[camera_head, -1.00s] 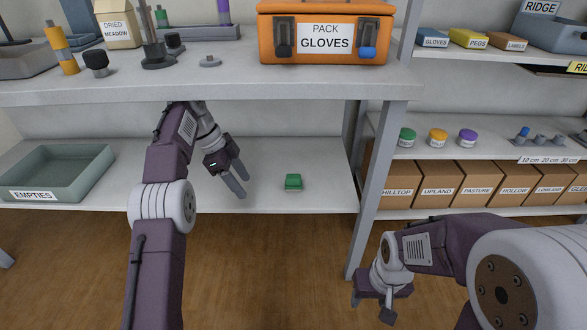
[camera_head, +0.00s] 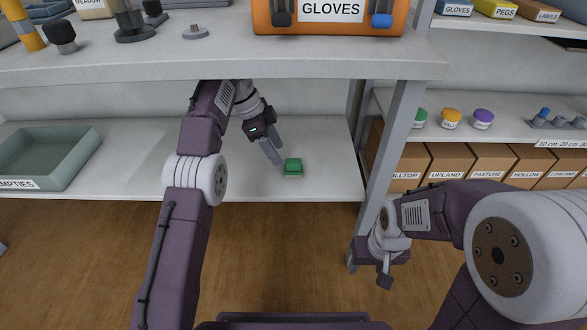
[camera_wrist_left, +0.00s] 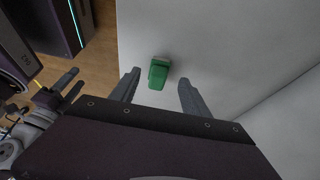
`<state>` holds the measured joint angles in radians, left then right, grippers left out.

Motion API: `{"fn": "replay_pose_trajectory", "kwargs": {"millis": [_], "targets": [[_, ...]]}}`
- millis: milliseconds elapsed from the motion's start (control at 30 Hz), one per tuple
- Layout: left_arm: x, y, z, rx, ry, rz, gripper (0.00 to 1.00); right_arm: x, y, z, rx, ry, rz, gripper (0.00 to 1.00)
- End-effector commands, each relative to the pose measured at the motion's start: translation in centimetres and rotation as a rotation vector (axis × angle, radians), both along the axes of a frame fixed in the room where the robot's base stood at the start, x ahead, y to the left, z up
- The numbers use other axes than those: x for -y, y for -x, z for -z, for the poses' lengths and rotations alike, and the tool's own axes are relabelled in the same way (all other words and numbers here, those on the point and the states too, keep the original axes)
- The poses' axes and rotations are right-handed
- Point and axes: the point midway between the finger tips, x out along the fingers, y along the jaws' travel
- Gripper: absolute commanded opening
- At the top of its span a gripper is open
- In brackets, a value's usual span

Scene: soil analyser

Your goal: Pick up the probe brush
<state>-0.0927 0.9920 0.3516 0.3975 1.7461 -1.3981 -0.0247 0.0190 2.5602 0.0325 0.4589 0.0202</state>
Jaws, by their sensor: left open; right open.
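The probe brush appears to be the small green block (camera_head: 293,167) lying on the lower shelf (camera_head: 240,185) near its front right part. In the left wrist view the green block (camera_wrist_left: 158,73) lies ahead of and between my open fingers, apart from both. My left gripper (camera_head: 275,152) is under the upper worktop, just left of the block, with its fingers pointing down toward the shelf. It is open and empty; it also shows in the left wrist view (camera_wrist_left: 158,90). My right gripper (camera_head: 368,268) hangs low at the right, in front of the shelf post, away from the block.
The upper worktop (camera_head: 220,60) is above my left gripper and carries an orange gloves case (camera_head: 330,12). A green-grey empties tray (camera_head: 45,160) stands at the lower shelf's left. A grey post (camera_head: 390,150) rises right of the block. Several cardboard boxes (camera_head: 455,160) stand further right.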

Motion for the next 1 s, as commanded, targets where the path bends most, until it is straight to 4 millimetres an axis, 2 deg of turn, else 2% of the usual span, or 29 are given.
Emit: {"fn": "replay_pose_trajectory", "kwargs": {"millis": [100, 300, 367, 600, 833, 867, 1000], "targets": [[1.9, 0.0, -0.2, 0.001, 0.0, 0.002, 0.55, 0.0, 0.0, -0.6, 0.0, 0.0, 0.0, 0.51], [2.5, 0.0, 0.0, 0.001, 0.0, -0.001, 0.55, 0.0, 0.0, -0.5, 0.0, 0.0, 0.0, 0.51], [2.6, 0.0, 0.5, 0.001, 0.0, -0.001, 0.55, 0.0, 0.0, -0.1, 0.0, 0.0, 0.0, 0.51], [4.1, 0.0, 4.7, 0.001, 0.0, 0.001, 0.55, 0.0, 0.0, 3.6, 0.0, 0.0, 0.0, 0.51], [4.3, 0.0, 4.6, 0.001, 0.0, 0.0, 0.55, 0.0, 0.0, 3.4, 0.0, 0.0, 0.0, 0.51], [4.3, 0.0, 4.6, 0.001, 0.0, 0.0, 0.52, 0.0, 0.0, 3.4, 0.0, 0.0, 0.0, 0.51], [4.3, 0.0, 4.6, 0.001, 0.0, 0.0, 0.13, 0.0, 0.0, 3.4, 0.001, 0.0, 0.0, 0.51]]}}
